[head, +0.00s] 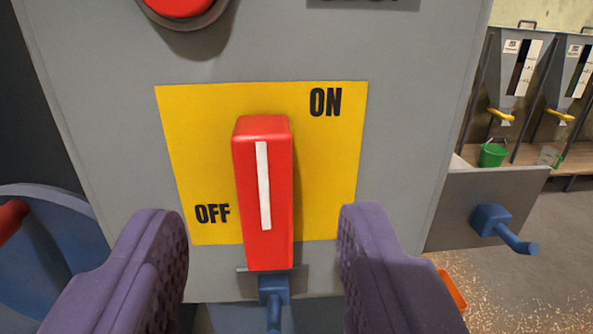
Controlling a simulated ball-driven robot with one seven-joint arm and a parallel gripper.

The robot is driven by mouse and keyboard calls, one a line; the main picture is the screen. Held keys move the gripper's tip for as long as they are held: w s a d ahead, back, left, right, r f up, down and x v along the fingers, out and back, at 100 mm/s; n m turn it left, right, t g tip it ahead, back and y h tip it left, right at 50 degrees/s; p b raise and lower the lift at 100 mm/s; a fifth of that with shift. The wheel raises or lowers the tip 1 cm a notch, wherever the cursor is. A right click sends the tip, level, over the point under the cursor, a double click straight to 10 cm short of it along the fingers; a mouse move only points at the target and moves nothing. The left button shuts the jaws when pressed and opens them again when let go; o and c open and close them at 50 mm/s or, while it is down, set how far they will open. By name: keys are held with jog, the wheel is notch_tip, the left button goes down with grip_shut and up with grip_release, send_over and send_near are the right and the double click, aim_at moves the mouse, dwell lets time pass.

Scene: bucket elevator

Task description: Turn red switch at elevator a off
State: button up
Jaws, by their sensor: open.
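The red switch (279,200) is a red bar with a white stripe on a yellow plate (335,190). The bar stands nearly upright in the picture, with its top end left of the ON label (325,102) and its lower part to the right of the OFF label (212,213). My gripper (262,225) is open, with one purple finger on each side of the bar's lower part. A gap shows between the bar and each finger. The fingers look nearer to the camera than the bar; no contact shows.
A red round button (178,6) sits above the plate on the grey panel (110,60). A blue handle (273,292) is below the switch, another (497,222) at right. A blue wheel (45,265) is at left. Hoppers (510,75) and a green bucket (492,155) stand far right.

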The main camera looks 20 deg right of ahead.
aim_at(264, 179)
jog(key=b+x, duration=0.1)
jog(key=x, duration=0.4)
jog(key=shift+w, duration=0.2)
jog(key=shift+s, duration=0.1)
grip_shut()
